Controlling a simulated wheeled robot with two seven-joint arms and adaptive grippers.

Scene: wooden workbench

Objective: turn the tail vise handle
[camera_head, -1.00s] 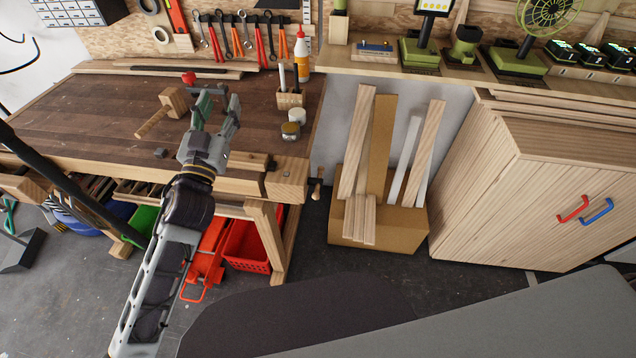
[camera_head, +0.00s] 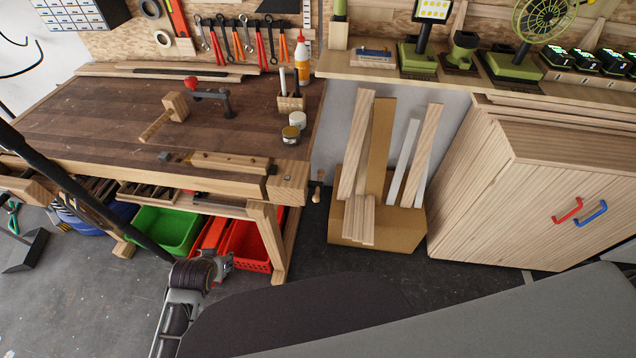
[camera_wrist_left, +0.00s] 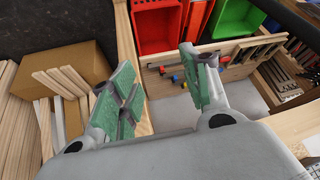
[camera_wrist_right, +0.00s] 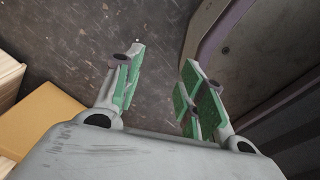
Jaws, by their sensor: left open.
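The tail vise (camera_head: 288,184) is a pale wooden block at the right front corner of the workbench. Its small wooden handle (camera_head: 318,187) sticks out past the bench's right end, with nothing touching it. My left gripper (camera_wrist_left: 157,68) is open and empty, its green-padded fingers apart. In the head view my left arm is low in front of the bench, by the red bins, left of and below the handle. The fingertips do not show clearly there. My right gripper (camera_wrist_right: 163,58) is open and empty over the dark floor, and is not seen in the head view.
A cardboard box (camera_head: 400,225) with upright boards stands just right of the handle. Red bins (camera_head: 247,245) and a green bin (camera_head: 168,228) sit under the bench. A wooden mallet (camera_head: 176,105), jars and a glue bottle (camera_head: 302,58) are on the bench top. A ribbed cabinet (camera_head: 500,190) stands further right.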

